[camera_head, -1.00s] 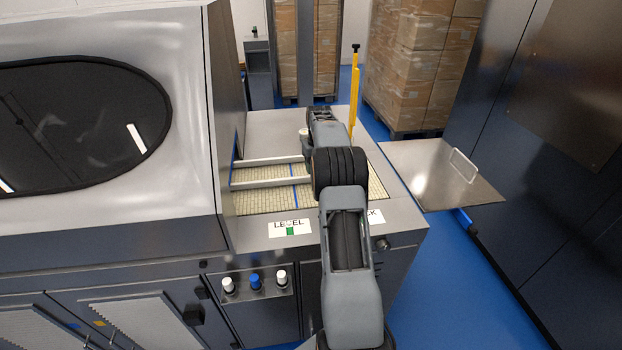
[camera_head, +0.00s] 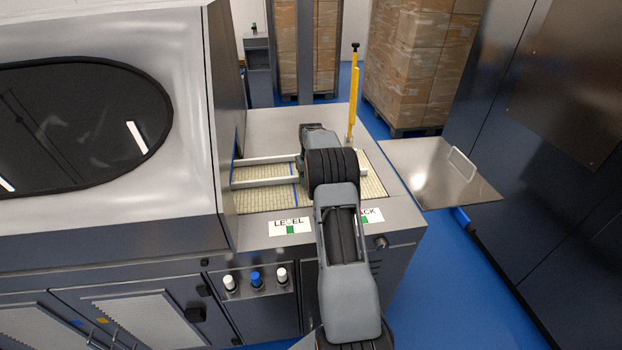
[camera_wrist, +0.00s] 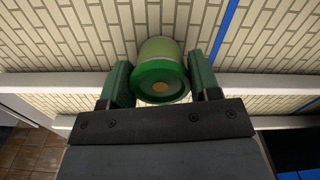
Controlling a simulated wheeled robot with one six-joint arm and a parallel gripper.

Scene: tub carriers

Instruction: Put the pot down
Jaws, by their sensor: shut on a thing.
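In the wrist view, a pale green pot (camera_wrist: 160,48) with a darker green rim sits between the two green fingers of my gripper (camera_wrist: 158,70). The gripper is shut on it. Its dark green ring and a small tan centre face the camera. Tan tiled belt lies behind it; I cannot tell whether the pot touches it. In the head view, my arm hides the pot and the fingers. The tiled belt (camera_head: 262,202) on the machine's deck shows beside the arm, with a blue line across it.
Two pale rails (camera_head: 262,183) run across the belt. A yellow post (camera_head: 353,100) stands behind my arm. The large machine housing (camera_head: 190,110) is at left. A metal plate with a handle (camera_head: 430,175) is at right. LEVEL label (camera_head: 289,225) is on the front edge.

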